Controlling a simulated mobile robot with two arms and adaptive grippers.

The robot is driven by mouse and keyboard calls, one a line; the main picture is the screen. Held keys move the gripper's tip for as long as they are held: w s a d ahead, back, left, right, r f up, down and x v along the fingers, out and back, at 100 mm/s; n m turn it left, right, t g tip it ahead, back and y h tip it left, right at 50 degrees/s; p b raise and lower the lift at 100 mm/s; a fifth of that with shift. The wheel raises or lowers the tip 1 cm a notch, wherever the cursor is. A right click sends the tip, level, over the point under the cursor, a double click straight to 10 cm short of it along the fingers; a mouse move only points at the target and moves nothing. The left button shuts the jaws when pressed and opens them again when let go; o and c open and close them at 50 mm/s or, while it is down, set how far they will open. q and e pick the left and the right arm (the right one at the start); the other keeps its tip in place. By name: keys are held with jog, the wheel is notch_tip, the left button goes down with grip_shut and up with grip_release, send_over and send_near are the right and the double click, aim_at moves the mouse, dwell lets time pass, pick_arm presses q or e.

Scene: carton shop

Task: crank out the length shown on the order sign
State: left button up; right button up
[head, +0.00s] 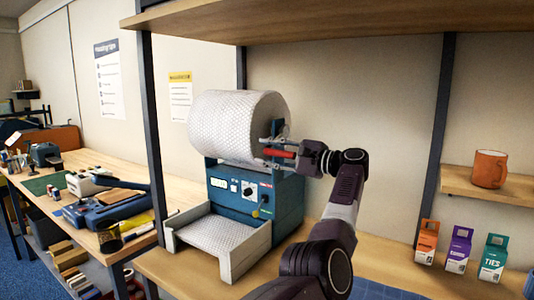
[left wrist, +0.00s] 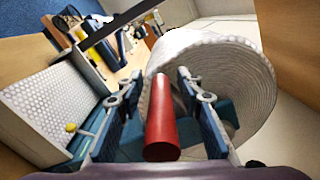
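A bubble-wrap dispenser (head: 240,198) stands on the bench in the head view, with a large white bubble roll (head: 228,125) on top and a grey output tray (head: 240,245) in front. Its front has a small lit display, too small to read, a dial and a yellow lever (head: 256,213). The red crank handle (head: 279,154) is on the roll's right side. My left gripper (head: 270,152) is around the handle. In the left wrist view the red handle (left wrist: 161,120) lies between its open fingers (left wrist: 160,95), with a gap on both sides. My right gripper is not in view.
A yellow-headed sign (head: 180,90) and a blue-headed sheet (head: 110,80) hang on the wall, their smaller text unreadable. Several small boxes (head: 457,250) stand at right under a shelf with a mug (head: 489,169). An upper shelf (head: 330,22) spans above; a side bench (head: 90,180) holds tools.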

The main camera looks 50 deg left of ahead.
pick_arm(q)
jog(key=shift+d, duration=0.1)
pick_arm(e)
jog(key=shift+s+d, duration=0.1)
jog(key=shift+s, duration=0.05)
pick_arm(q)
jog(key=v, duration=1.1)
jog(key=shift+w+f, duration=0.15)
jog(key=shift+w, duration=0.05)
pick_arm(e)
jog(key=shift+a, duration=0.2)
pick_arm(q)
jog(key=shift+w+d, duration=0.15)
jog(key=shift+d, duration=0.35)
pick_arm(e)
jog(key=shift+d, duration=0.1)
